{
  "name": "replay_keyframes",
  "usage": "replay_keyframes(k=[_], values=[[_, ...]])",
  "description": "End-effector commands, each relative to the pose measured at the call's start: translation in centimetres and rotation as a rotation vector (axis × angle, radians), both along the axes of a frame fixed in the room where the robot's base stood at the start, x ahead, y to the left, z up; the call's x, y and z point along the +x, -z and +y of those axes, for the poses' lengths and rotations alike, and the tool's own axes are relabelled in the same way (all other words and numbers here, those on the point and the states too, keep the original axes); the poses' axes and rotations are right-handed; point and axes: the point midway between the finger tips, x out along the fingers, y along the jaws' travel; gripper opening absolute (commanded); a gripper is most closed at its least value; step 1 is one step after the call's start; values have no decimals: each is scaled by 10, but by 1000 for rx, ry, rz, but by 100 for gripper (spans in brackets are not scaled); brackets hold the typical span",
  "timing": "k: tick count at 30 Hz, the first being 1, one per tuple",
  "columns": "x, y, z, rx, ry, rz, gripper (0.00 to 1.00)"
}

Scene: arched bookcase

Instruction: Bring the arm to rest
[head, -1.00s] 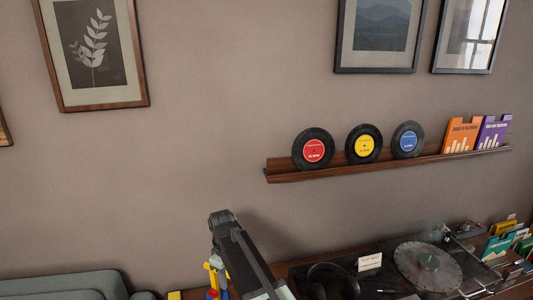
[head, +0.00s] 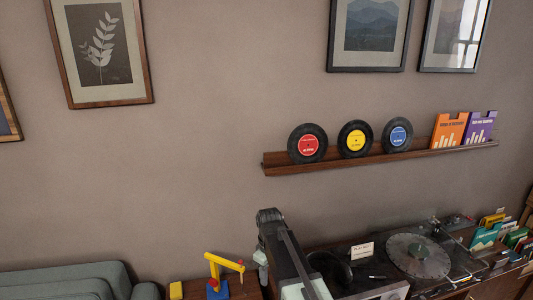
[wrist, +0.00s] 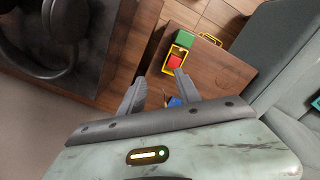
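My arm (head: 290,260) rises from the bottom of the head view, in front of the wooden furniture along the wall. Its gripper end cannot be made out there. In the wrist view my gripper (wrist: 160,88) has its two grey fingers spread apart, with nothing held between them. Beyond the fingers lies a wooden top with a small red, yellow and green toy (wrist: 177,58) on it. A bit of blue shows behind the right finger.
A yellow toy crane (head: 220,268) stands left of my arm. Dark headphones (head: 330,270) and a turntable (head: 418,256) lie to its right. A wall shelf (head: 380,160) holds three records and two sleeves. A grey sofa (head: 75,282) is at lower left.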

Motion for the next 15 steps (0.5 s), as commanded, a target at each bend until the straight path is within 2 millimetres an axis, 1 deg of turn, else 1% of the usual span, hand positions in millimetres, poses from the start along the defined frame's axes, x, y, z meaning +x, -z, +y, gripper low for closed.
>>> replay_keyframes(k=[1,2,3,5,6,9,10,12,13,15], values=[[-9,0,-26,0,50,0,40],[-14,0,-41,0,85,0,40],[-21,0,-61,0,140,0,40],[-37,0,-94,0,243,0,40],[-51,0,-116,1,329,-1,40],[-92,0,-158,1,569,-1,40],[-102,0,-162,1,631,-2,40],[-117,0,-160,2,749,-3,40],[-119,0,-159,2,790,-3,40],[-115,0,-159,1,861,-3,40]])
